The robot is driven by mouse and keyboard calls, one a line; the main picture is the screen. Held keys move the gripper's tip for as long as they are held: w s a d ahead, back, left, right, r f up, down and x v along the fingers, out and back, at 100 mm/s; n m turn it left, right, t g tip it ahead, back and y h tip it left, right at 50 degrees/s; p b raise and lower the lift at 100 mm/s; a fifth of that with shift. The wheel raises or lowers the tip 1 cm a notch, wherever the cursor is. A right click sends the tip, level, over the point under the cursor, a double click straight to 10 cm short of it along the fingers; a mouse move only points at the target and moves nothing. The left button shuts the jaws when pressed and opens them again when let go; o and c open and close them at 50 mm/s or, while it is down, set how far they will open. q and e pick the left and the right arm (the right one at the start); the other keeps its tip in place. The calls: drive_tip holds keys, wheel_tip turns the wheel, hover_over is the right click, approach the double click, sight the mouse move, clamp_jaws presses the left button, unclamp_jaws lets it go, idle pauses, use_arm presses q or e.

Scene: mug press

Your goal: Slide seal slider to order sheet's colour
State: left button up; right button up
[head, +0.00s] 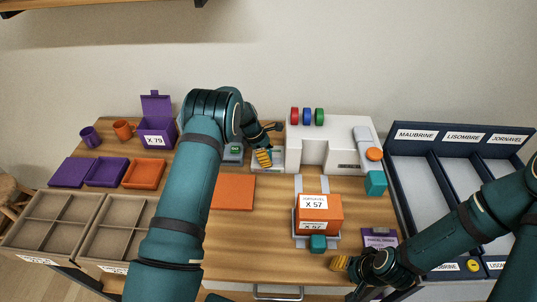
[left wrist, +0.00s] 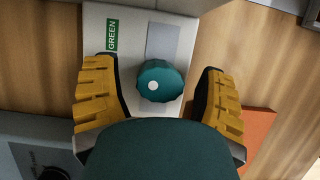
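I take the knob for the seal slider, but cannot be sure. My left gripper (left wrist: 160,103) is open, one yellow finger on each side of the knob, with gaps visible. In the head view the left gripper (head: 264,157) is low beside the white press (head: 330,145). A purple sheet (head: 380,237), perhaps the order sheet, lies at right; its text is too small to read. My right gripper (head: 343,264) is beside it.
Red, blue and green pieces (head: 307,116) top the press. An orange box (head: 317,213) marked X 57 sits on a tray before it. An orange mat (head: 233,191) lies near my left arm. A dark-blue sorter (head: 435,147) stands right; a purple box (head: 157,131) stands left.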

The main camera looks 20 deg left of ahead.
use_arm(q)
drive_tip(key=shift+r, duration=0.15)
drive_tip(key=v, duration=1.2)
drive_tip(key=shift+s+a, duration=0.1)
